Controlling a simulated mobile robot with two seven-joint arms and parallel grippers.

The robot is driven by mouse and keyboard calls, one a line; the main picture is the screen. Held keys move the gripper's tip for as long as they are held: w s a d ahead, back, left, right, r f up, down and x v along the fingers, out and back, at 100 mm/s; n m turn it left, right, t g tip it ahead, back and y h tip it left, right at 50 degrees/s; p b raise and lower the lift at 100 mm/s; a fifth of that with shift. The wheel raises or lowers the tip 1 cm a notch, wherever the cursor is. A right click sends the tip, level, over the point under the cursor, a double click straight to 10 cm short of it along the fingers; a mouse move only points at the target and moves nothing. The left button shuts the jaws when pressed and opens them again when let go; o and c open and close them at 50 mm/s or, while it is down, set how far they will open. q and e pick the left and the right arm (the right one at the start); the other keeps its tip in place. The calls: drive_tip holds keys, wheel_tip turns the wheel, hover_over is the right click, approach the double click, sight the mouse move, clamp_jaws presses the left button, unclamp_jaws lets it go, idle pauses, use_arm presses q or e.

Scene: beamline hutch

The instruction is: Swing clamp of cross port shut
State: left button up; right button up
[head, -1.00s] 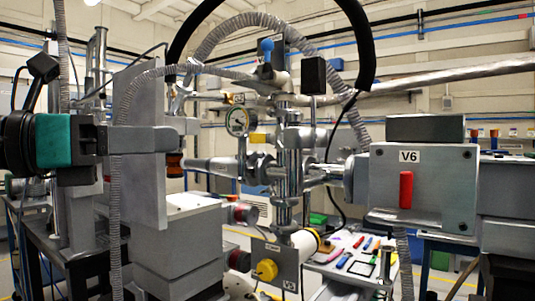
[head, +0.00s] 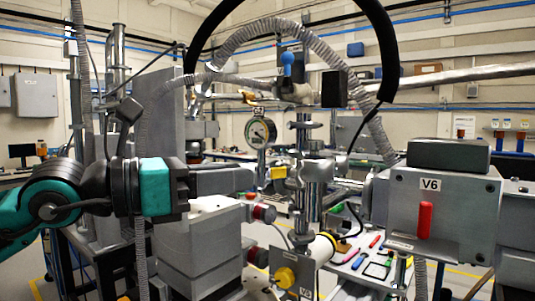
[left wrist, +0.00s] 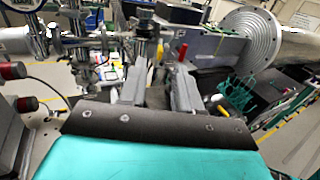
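The cross port (head: 312,172) is a silver upright pipe cross with flanges and clamp rings in the middle of the head view. A round dial gauge (head: 260,131) stands at its left. My right gripper is not in view.
The V6 valve box (head: 398,205) with its red handle (head: 424,220) stands right of the cross. Grey blocks (head: 188,250) stand below my left arm. A box with a yellow knob (head: 285,277) sits low in front. Hoses arch overhead. A tray of tools (head: 362,258) lies behind.

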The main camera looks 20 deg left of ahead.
sight(271, 173)
use_arm(q)
drive_tip(key=p+x, duration=0.1)
drive_tip(key=x, duration=0.3)
drive_tip(key=shift+w+d+r, duration=0.1)
drive_tip(key=shift+w+d, duration=0.05)
drive_tip(key=shift+d, duration=0.05)
drive_tip(key=shift+p+x, duration=0.45)
drive_tip(key=shift+x, duration=0.35)
drive_tip(key=shift+c, duration=0.4)
clamp_jaws()
idle(0.3)
